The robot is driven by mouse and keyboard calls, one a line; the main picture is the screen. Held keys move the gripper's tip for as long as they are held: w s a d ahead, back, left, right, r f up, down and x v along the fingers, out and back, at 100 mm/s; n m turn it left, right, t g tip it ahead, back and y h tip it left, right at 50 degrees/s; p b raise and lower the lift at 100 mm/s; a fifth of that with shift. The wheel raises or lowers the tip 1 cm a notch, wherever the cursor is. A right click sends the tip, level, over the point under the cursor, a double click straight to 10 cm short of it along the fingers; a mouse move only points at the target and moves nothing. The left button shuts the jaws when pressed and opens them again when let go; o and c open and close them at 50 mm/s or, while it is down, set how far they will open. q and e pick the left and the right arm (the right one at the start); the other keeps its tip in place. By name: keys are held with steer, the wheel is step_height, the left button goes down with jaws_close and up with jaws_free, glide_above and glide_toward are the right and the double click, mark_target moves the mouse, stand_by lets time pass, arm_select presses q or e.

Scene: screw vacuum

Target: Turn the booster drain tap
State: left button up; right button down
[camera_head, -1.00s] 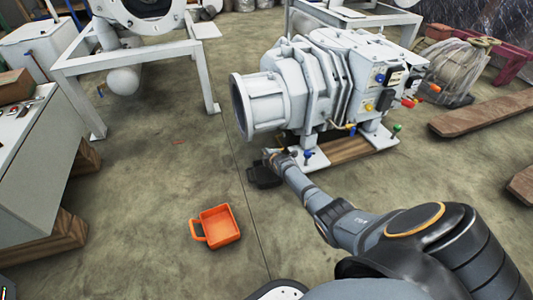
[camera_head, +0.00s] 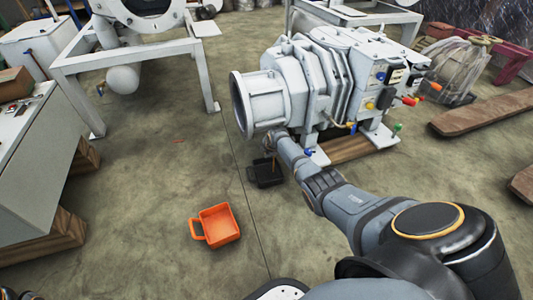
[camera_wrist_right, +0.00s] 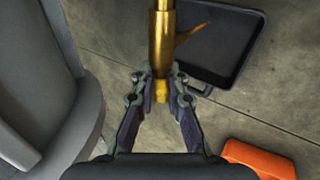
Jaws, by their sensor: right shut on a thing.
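The grey-white booster (camera_head: 290,95) stands on a frame on the floor, its round open flange facing left. My right gripper (camera_wrist_right: 160,88) is shut on the lower end of a brass tap (camera_wrist_right: 162,40) in the right wrist view. In the head view the right gripper (camera_head: 274,140) is small, under the booster's left end, and its fingers are hard to make out. A thin orange-brown streak (camera_wrist_right: 189,34) shows over a black tray (camera_wrist_right: 215,45) below the tap; the tray also shows in the head view (camera_head: 268,178). My left gripper does not show.
An orange container with a handle (camera_head: 217,225) sits on the floor at front left of the black tray. A white frame (camera_head: 135,60) and a bench (camera_head: 30,160) stand at left. Wooden planks (camera_head: 485,115) lie at right.

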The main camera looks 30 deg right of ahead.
steer(key=shift+d, duration=0.1)
steer(key=c, duration=1.4)
jaws_free()
steer(key=shift+o, duration=0.2)
steer(key=shift+r, duration=0.1)
steer(key=v, duration=1.2)
